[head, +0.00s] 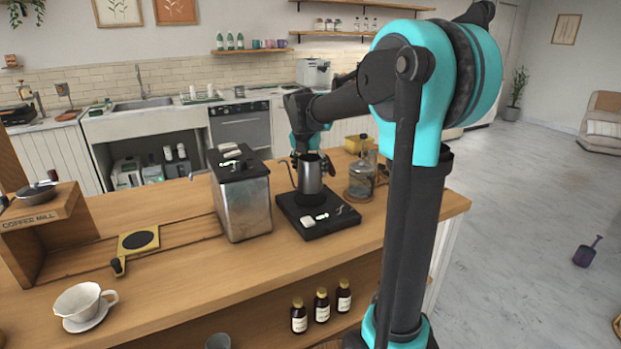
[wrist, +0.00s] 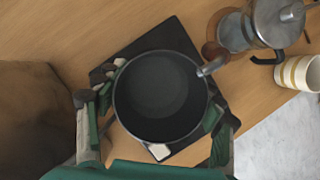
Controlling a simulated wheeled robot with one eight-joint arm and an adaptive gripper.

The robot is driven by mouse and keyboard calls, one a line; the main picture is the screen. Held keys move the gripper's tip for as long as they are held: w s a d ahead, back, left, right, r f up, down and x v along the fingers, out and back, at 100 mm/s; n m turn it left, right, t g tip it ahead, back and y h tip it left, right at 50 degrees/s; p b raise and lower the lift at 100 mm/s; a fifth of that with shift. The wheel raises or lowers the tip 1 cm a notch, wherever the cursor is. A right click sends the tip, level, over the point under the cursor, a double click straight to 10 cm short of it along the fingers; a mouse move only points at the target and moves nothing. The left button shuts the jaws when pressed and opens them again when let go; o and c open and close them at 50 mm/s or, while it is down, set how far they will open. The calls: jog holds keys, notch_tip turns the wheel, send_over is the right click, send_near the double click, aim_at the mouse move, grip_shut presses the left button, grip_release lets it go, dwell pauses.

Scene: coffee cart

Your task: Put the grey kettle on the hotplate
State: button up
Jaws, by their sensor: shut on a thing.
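The grey kettle (head: 311,177) is upright over the black hotplate (head: 337,224), its thin spout pointing left in the head view. Its base is at or just above the round burner; I cannot tell whether it touches. My gripper (head: 304,157) is at the kettle's upper part. In the wrist view the kettle (wrist: 160,97) is seen from above, open and dark inside, with my gripper's green-and-black fingers (wrist: 163,101) closed on both sides of it. The hotplate (wrist: 165,36) shows beneath, its middle hidden by the kettle.
A metal box (head: 243,205) stands close left of the hotplate. A glass vessel (head: 361,182) stands close to its right. A striped cup (wrist: 301,73) is at the wrist view's right edge. A white cup (head: 80,301) sits front left. The counter's middle front is clear.

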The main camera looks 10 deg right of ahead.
aim_at(310, 177)
jog(key=shift+f, duration=1.7)
jog(key=o, duration=1.6)
jog(key=v, duration=1.2)
